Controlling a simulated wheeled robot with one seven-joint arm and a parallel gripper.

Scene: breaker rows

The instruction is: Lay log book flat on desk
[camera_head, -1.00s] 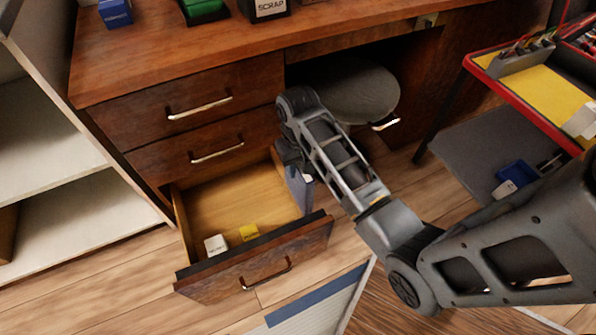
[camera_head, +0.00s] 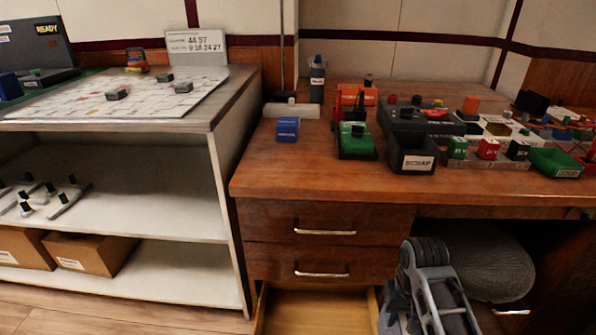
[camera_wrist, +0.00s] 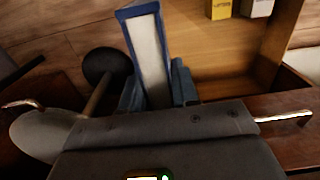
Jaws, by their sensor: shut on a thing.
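The log book (camera_wrist: 150,50) has blue covers and pale page edges. In the wrist view it stands on edge between the fingers of my gripper (camera_wrist: 158,92), which is shut on it. It is at the side of the open bottom drawer (camera_wrist: 225,60); whether it touches the drawer is unclear. In the head view my gripper and the book are mostly cut off at the bottom edge, below my arm. The wooden desk (camera_head: 290,182) is above and behind, with a bare strip along its front left.
On the desk are a blue block (camera_head: 287,130), a green holder (camera_head: 356,142), a black scrap bin (camera_head: 411,150) and several breakers at right. A pale shelf unit (camera_head: 130,190) stands left. A round stool (camera_head: 475,265) is under the desk, close to my arm.

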